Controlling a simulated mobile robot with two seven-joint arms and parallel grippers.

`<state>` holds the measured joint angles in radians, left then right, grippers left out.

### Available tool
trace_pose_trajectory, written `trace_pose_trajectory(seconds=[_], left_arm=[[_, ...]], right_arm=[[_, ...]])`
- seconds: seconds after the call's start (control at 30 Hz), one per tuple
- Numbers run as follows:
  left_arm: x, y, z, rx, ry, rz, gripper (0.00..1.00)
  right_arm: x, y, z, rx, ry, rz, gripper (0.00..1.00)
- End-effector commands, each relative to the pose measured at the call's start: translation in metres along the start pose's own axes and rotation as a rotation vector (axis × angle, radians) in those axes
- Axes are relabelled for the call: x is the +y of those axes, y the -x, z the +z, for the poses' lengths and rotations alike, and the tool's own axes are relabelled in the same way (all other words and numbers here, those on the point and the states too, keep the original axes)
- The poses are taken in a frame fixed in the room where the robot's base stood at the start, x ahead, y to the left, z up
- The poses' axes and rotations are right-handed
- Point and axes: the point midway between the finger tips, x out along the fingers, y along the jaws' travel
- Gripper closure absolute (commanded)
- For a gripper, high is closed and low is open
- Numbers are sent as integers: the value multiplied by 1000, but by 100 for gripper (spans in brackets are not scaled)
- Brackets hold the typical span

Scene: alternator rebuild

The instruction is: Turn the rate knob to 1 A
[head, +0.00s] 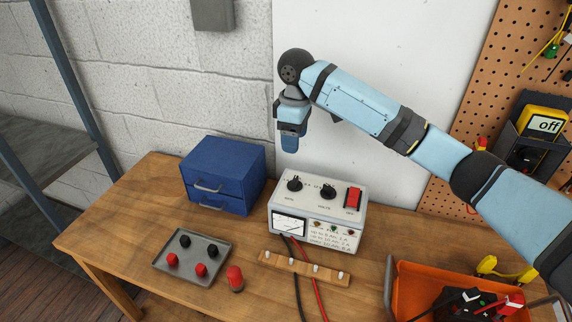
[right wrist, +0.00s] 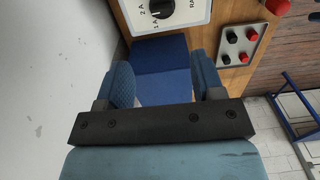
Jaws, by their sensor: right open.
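The charger (head: 317,215) is a pale box on the bench with two black knobs and a red switch on top. The rate knob (head: 294,184) is the left one. The rate knob (right wrist: 161,8) also shows in the right wrist view, cut off by the top edge, beside the marks 2 A and 1 A. Its exact setting is hard to read. My right gripper (head: 289,143) hangs fingers-down above and behind the rate knob, apart from it. In the right wrist view its two blue fingers (right wrist: 164,72) are spread with nothing between them. My left gripper is not in view.
A blue drawer box (head: 222,176) stands left of the charger. A grey tray (head: 191,258) with black and red caps, a red-topped post (head: 235,278) and a wooden strip (head: 304,268) lie in front. An orange bin (head: 405,285) is at the right. Cables run forward from the charger.

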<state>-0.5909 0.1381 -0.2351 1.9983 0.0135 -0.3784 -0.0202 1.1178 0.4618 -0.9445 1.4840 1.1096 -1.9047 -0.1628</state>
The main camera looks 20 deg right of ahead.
Motion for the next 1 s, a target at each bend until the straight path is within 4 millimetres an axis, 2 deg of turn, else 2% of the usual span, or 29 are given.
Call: trace_pose_trajectory(seconds=[0.1, 0.23, 0.33, 0.7, 0.83, 1.0], left_arm=[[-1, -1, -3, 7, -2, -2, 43], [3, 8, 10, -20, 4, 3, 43], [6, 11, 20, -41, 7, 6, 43], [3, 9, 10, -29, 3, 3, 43], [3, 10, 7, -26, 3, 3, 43], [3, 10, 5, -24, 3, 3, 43]], right_arm=[[1, 2, 2, -9, 1, 1, 38], [1, -10, 2, -12, 1, 0, 38], [1, -28, 3, -11, 0, 0, 38], [1, -104, 3, -9, 1, 0, 38], [1, -121, 2, -8, 1, 2, 38], [1, -132, 3, -7, 1, 3, 38]])
